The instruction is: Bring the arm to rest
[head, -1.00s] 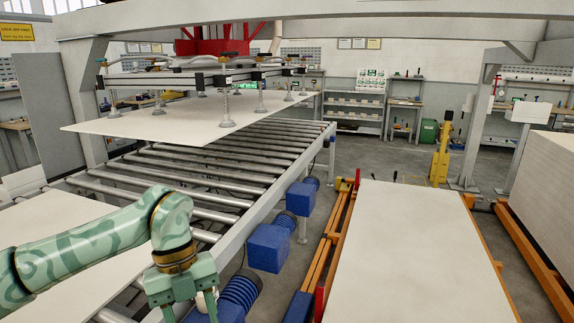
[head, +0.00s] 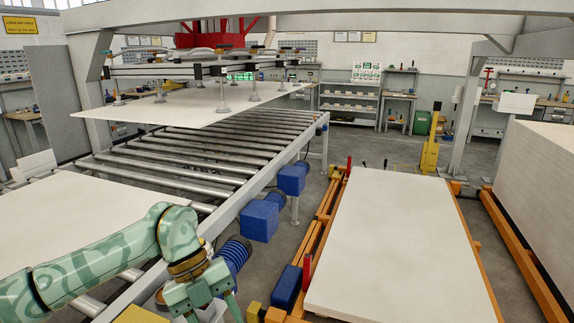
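My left arm comes in from the lower left, green and patterned, bent down at the wrist. Its gripper (head: 212,304) points down at the bottom edge, in front of the roller conveyor's near side. Its two fingers stand apart, and their tips are cut off by the picture edge. I see nothing clearly held between them. My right gripper is not in view.
A suction frame (head: 205,70) holds a pale sheet (head: 185,104) above the roller conveyor (head: 215,150). Blue motors (head: 259,221) line its near side. A pale board stack (head: 395,235) lies on an orange lift at right. Another stack (head: 545,180) stands farther right.

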